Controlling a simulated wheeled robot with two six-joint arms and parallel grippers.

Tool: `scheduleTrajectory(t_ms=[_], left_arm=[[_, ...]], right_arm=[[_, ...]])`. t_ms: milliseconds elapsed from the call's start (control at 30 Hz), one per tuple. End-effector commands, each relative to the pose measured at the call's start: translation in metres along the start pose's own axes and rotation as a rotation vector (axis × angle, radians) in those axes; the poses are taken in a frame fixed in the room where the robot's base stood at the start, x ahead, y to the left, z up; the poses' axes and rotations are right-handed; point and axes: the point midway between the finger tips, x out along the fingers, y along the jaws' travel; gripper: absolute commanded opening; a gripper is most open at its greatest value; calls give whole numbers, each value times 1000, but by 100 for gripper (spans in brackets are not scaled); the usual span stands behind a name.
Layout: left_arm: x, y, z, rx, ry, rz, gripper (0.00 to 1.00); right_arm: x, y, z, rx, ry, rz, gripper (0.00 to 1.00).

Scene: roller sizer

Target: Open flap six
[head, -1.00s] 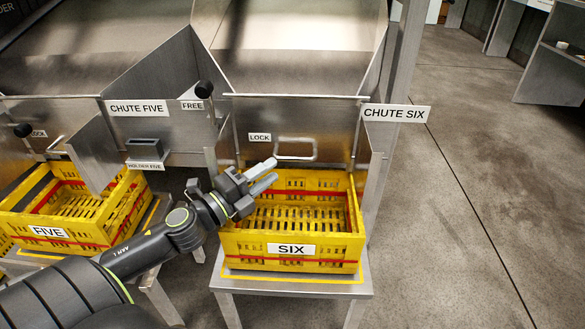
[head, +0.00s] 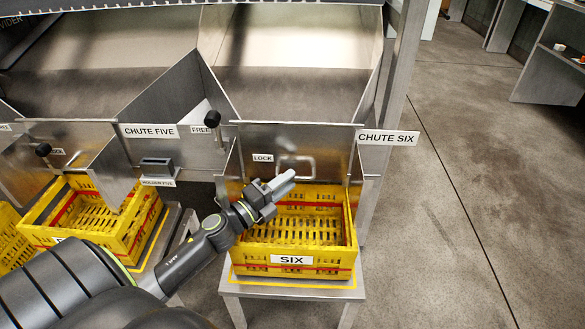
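Flap six (head: 335,160) is the metal panel across the front of chute six, and it looks closed. Its bar handle (head: 313,166) sits near the panel's middle. My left gripper (head: 291,178) overlaps the lower part of the handle in the picture; I cannot tell whether it touches. The fingers show nearly edge-on, one over the other, so their gap is unclear. A black-knobbed lever (head: 212,119) stands by the FREE label (head: 200,129), left of the flap. The LOCK label (head: 262,158) is left of the handle. My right gripper is not in view.
Yellow crate six (head: 292,271) stands on a metal stand (head: 290,291) below the flap. Open floor (head: 450,200) lies to the right.

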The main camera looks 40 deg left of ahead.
Motion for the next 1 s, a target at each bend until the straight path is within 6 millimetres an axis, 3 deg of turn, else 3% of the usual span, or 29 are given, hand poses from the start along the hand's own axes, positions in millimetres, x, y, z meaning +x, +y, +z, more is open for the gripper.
scheduleTrajectory(t_ms=[200,567,800,1000], left_arm=[[22,-1,0,0,-1,0,33],[26,1,0,0,0,1,33],[25,1,0,0,0,1,1],[25,1,0,0,-1,1,0]], right_arm=[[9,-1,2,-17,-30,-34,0],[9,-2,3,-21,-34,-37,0],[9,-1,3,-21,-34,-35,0],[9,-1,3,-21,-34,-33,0]])
